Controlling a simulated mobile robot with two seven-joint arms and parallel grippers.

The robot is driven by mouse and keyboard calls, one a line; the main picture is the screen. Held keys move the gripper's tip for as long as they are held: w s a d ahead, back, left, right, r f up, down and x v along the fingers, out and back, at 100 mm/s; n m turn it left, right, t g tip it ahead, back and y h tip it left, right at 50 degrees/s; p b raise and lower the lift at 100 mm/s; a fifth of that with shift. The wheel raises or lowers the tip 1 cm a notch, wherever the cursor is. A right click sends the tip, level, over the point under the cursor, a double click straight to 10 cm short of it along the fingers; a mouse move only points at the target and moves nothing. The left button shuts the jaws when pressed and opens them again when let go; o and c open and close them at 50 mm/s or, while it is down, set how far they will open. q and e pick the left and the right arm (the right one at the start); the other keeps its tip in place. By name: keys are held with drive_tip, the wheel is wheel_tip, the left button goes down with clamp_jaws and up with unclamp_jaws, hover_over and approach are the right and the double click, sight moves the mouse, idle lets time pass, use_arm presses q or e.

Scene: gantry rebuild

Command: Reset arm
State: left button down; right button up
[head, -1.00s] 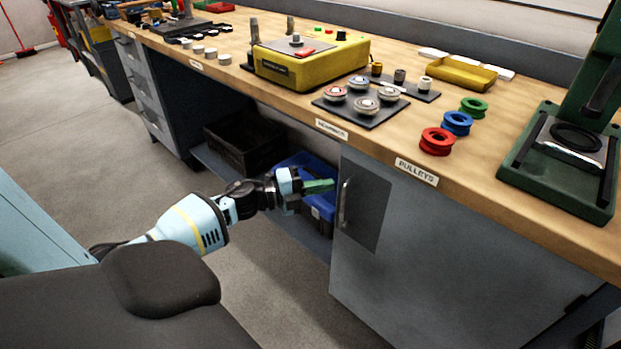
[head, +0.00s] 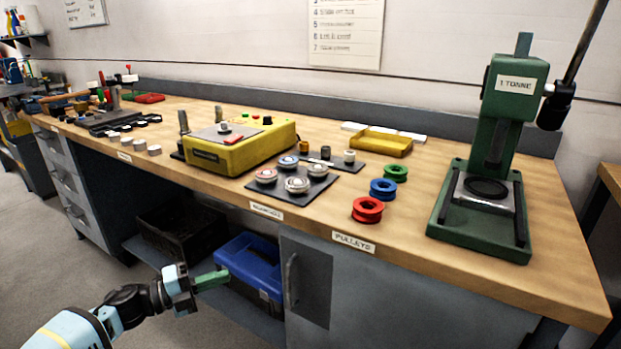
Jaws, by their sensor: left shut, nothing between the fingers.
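My left gripper (head: 211,280) comes in from the lower left. Its green fingers are shut with nothing between them. It is in front of the bench, below the level of the top, and in the picture its tips overlap the left part of a blue toolbox (head: 256,262) on the lower shelf. The cabinet door handle (head: 291,280) is to the right of the fingertips, apart from them. My right gripper does not show.
The wooden bench top (head: 400,213) carries a yellow tester box (head: 222,157), bearings on a dark mat (head: 314,188), red (head: 367,210), blue and green pulleys, a yellow tray (head: 385,144) and a green press (head: 492,170). A black crate (head: 180,230) is on the shelf. The floor at left is clear.

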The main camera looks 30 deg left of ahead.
use_arm(q)
drive_tip(key=shift+d, duration=0.1)
drive_tip(key=s+d+f+n+g+y+p, duration=0.1)
drive_tip(key=s+d+f+n+y+p, duration=0.3)
drive_tip(key=s+d+n+p, duration=0.4)
drive_tip(key=s+d+f+n+y+p, duration=0.3)
drive_tip(key=s+d+n+p, duration=0.15)
drive_tip(key=s+n, duration=0.4)
drive_tip(key=s+d+r+n+g+p, duration=0.1)
drive_tip(key=s+d+n+g+p, duration=0.1)
drive_tip(key=s+d, duration=0.4)
drive_tip(key=s+d+r+n+g+p, duration=0.2)
drive_tip(key=s+d, duration=0.5)
drive_tip(key=s, duration=0.4)
drive_tip(key=n+g+p, duration=0.1)
drive_tip(key=n+p, duration=0.1)
drive_tip(key=p, duration=0.1)
drive_tip(key=shift+s+d+r+y, duration=0.15)
drive_tip(key=shift+d+r+y, duration=0.1)
drive_tip(key=shift+y, duration=0.15)
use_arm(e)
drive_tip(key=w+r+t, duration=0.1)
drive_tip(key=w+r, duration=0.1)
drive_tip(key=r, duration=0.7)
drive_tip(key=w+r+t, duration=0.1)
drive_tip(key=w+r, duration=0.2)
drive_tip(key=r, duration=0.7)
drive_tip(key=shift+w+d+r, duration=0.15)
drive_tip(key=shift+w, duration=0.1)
